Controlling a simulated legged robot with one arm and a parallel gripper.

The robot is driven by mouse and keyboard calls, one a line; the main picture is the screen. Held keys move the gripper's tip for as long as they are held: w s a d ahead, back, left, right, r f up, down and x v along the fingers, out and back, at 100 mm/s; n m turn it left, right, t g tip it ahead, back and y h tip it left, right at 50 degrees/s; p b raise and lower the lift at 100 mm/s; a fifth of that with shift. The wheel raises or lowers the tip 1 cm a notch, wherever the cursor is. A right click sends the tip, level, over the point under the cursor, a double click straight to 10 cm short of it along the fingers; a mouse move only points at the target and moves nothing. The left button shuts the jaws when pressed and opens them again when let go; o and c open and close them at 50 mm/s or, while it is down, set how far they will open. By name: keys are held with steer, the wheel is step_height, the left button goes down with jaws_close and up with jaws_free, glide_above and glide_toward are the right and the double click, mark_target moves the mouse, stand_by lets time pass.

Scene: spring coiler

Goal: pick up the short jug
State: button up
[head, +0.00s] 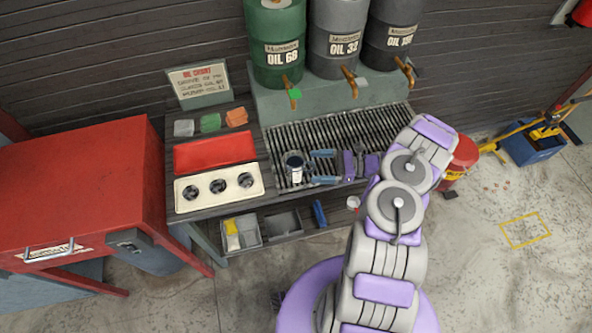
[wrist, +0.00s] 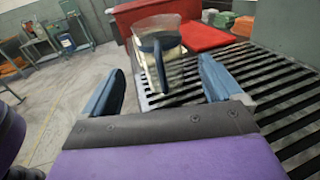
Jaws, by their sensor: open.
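The short jug (head: 294,162) stands on the slatted grate at the left end, in the head view. In the wrist view the jug (wrist: 160,42) has a pale body, a dark blue top part and a dark handle that points toward me. My gripper (head: 323,167) is open just to the right of the jug, with one blue finger on the far side and one on the near side. In the wrist view my gripper (wrist: 158,80) frames the jug's handle between its spread fingers. No clear contact shows, and nothing is held.
Oil drums green (head: 274,40), grey (head: 335,38) and dark (head: 392,35) stand behind the slatted grate (head: 325,130), their taps hanging over it. Left of the jug are a red tray (head: 214,152) and a cream panel with three round holes (head: 219,187). A red cabinet (head: 80,200) stands at left.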

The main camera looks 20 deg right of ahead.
mark_target(301, 166)
steer(key=shift+b+x, duration=0.5)
steer(key=shift+x, duration=2.6)
steer(key=shift+w+d, duration=0.1)
steer(key=c, duration=1.2)
steer(key=shift+c, duration=0.2)
